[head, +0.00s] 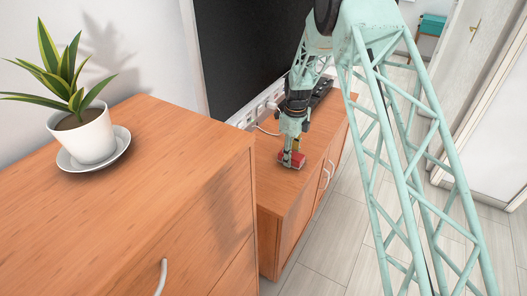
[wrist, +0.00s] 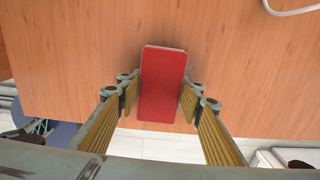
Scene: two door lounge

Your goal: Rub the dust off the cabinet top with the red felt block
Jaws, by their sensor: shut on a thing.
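The red felt block (wrist: 163,85) is between the two fingers of my gripper (wrist: 161,101) in the wrist view, and the fingers press on its sides. In the head view my gripper (head: 291,157) holds the red block (head: 297,160) low at the top of the lower wooden cabinet (head: 275,194). Whether the block touches the surface cannot be told. The cabinet top also shows in the wrist view (wrist: 75,60) as plain orange wood near its front edge. No dust can be made out on it in either view.
A taller wooden cabinet (head: 180,135) stands at the left with a potted plant (head: 82,132) on a saucer. A dark panel (head: 245,50) is on the wall behind. A white cable (wrist: 290,10) lies on the lower cabinet. Open floor (head: 335,230) is at the right.

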